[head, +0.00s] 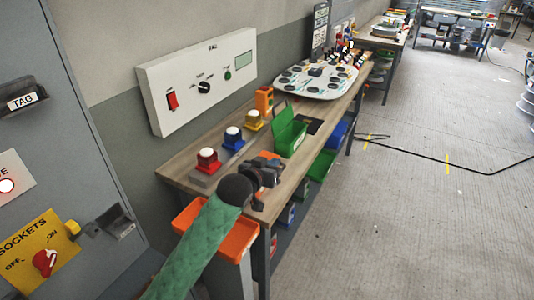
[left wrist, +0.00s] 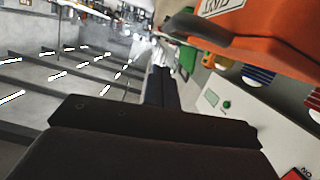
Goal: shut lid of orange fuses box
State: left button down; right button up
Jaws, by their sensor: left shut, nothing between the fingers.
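The orange fuses box (left wrist: 270,28) fills the top right of the left wrist view, very close, with part of a white label visible. That view is turned over, and the box is cut off by its edge. In the head view, orange patches (head: 267,155) show around my left gripper (head: 267,172), which hides most of what is there; how far the lid stands open cannot be made out. My left gripper is shut and empty over the bench's near end. Its dark fingers also show in the left wrist view (left wrist: 155,120). Contact with the box cannot be told. My right gripper is not in view.
A green box (head: 289,135) with its lid up stands further along the wooden bench (head: 180,172). Red, blue and yellow buttons (head: 233,137) line the wall side, below a white switch panel (head: 200,80). An orange tray (head: 240,243) is at the near end.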

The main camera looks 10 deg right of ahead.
pick_arm(q)
jog(key=shift+s+d+f+m+y, duration=0.15)
jog(key=shift+d+f+m, duration=0.05)
jog(key=shift+f+m, duration=0.3)
jog(key=shift+s+d+f+m+y, duration=0.1)
jog(key=shift+d+f+m+y, duration=0.05)
jog(key=shift+f+m, duration=0.35)
jog(key=shift+s+d+f+m+t+y, duration=0.15)
jog(key=shift+f+m+t+y, duration=0.2)
jog(key=shift+f+m, duration=0.35)
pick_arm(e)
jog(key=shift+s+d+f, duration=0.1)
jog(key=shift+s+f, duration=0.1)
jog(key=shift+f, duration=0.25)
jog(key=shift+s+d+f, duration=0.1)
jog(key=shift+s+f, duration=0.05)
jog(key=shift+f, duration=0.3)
pick_arm(q)
jog(key=shift+f, duration=0.15)
jog(key=shift+r+p, duration=0.2)
jog(key=shift+p, duration=0.1)
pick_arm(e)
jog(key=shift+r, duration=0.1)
